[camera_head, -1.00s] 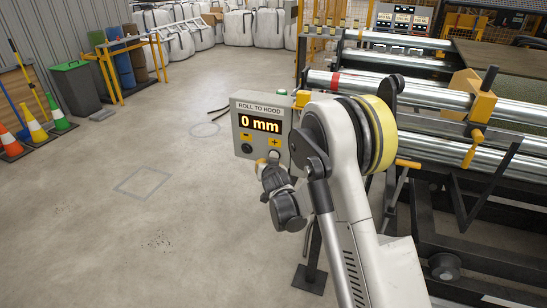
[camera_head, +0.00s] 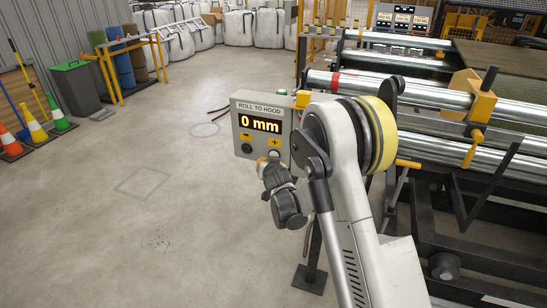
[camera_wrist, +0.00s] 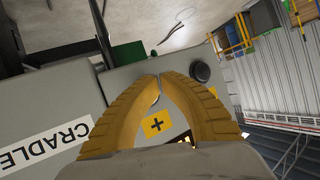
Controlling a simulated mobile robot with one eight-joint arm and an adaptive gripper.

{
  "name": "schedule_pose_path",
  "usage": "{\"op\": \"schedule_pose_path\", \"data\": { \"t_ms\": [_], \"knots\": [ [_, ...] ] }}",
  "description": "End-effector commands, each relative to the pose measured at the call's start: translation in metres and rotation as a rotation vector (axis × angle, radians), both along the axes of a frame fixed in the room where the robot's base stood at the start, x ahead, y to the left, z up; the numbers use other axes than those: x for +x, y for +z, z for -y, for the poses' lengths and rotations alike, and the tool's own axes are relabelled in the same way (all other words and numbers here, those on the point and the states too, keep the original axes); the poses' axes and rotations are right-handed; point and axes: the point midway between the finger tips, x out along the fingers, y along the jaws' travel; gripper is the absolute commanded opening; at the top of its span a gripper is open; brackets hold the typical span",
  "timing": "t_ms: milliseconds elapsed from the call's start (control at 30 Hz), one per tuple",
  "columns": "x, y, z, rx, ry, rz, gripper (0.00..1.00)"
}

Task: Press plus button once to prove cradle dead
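A grey control box (camera_head: 236,120) marked ROLL TO HOOD stands on a post in the head view; its display (camera_head: 260,124) reads 0 mm. A yellow plus label (camera_head: 274,142) is on its face, and in the wrist view the plus label (camera_wrist: 156,126) shows between my fingers. My gripper (camera_wrist: 158,78) is shut, its yellow fingertips together, at the box face by the plus label. The plus button is mostly hidden by the fingers; I cannot tell whether they touch it. In the head view my gripper (camera_head: 264,163) is partly hidden by the wrist.
A black button (camera_head: 247,148) sits under the minus label (camera_head: 246,136). The roller cradle (camera_head: 415,91) with steel rollers fills the right side. A CRADLE label (camera_wrist: 45,145) shows in the wrist view. Cones (camera_head: 57,115) and a green-lidded bin (camera_head: 75,88) stand left; the floor between is clear.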

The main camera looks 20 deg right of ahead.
Motion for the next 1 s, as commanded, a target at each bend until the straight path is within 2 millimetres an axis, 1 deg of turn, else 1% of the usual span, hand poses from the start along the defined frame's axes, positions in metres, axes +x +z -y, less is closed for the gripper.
{"op": "schedule_pose_path", "data": {
  "t_ms": [567, 800, 1000],
  "knots": [
    [0.0004, 0.0000, 0.0004, 0.000, 0.000, 0.000, 0.00],
    [0.0064, 0.0002, 0.0045, -0.001, 0.000, 0.000, 0.00],
    [0.0070, 0.0002, 0.0049, 0.000, 0.000, 0.000, 0.00]
  ]
}}
